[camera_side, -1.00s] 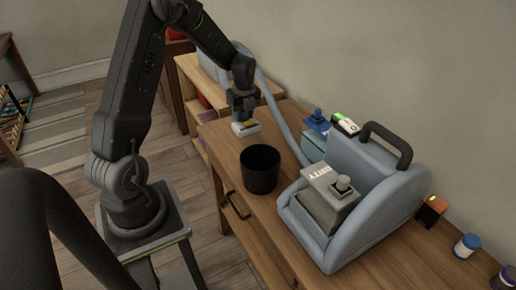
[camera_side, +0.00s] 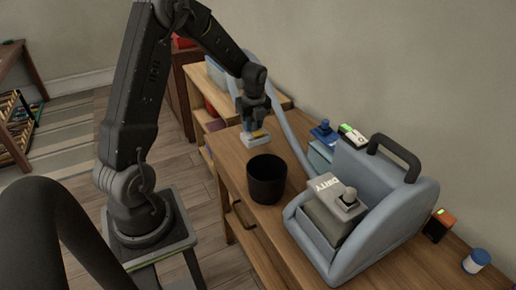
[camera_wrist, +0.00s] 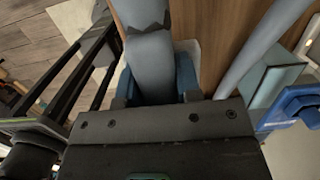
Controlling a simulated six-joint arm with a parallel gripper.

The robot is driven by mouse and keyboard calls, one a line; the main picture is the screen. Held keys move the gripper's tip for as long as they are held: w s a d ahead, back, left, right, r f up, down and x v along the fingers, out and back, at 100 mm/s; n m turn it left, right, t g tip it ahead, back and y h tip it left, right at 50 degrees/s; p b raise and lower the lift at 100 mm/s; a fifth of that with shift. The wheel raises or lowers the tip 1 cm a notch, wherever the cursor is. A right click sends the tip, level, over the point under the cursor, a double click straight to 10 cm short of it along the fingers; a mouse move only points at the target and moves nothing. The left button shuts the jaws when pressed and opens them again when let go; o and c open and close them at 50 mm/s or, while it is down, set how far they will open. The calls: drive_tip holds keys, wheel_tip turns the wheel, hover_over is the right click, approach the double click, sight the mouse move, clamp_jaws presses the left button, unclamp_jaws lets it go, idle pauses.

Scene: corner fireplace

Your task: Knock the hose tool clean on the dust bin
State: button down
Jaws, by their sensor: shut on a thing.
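The dust bin, a black open-topped round tub (camera_side: 266,182), stands upright on the wooden bench, left of the blue-grey machine. My gripper (camera_side: 255,128) is above the bench behind the bin, pointing down. The tool looks apart from the bin. In the wrist view, a blue-grey tube (camera_wrist: 150,60) runs between the jaws, with blue parts beside it. The fingertips and most of the tool are hidden there.
The blue-grey machine (camera_side: 400,215) with a black handle and a tank marked DIRTY fills the bench's right side. A hose (camera_side: 292,132) curves behind the bin. A blue-topped item (camera_side: 323,132), an orange-and-black box (camera_side: 439,224) and a blue-lidded jar (camera_side: 476,261) stand near the wall.

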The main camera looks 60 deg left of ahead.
drive_tip(key=s+d+r, duration=0.3)
drive_tip(key=d, duration=0.3)
drive_tip(key=s+d+r, duration=0.3)
drive_tip(key=d, duration=0.3)
drive_tip(key=shift+s+f, duration=0.15)
drive_tip(key=shift+f, duration=1.3)
drive_tip(key=shift+s+f, duration=0.15)
drive_tip(key=shift+f, duration=1.25)
drive_tip(key=shift+r, duration=0.1)
drive_tip(key=shift+r, duration=0.1)
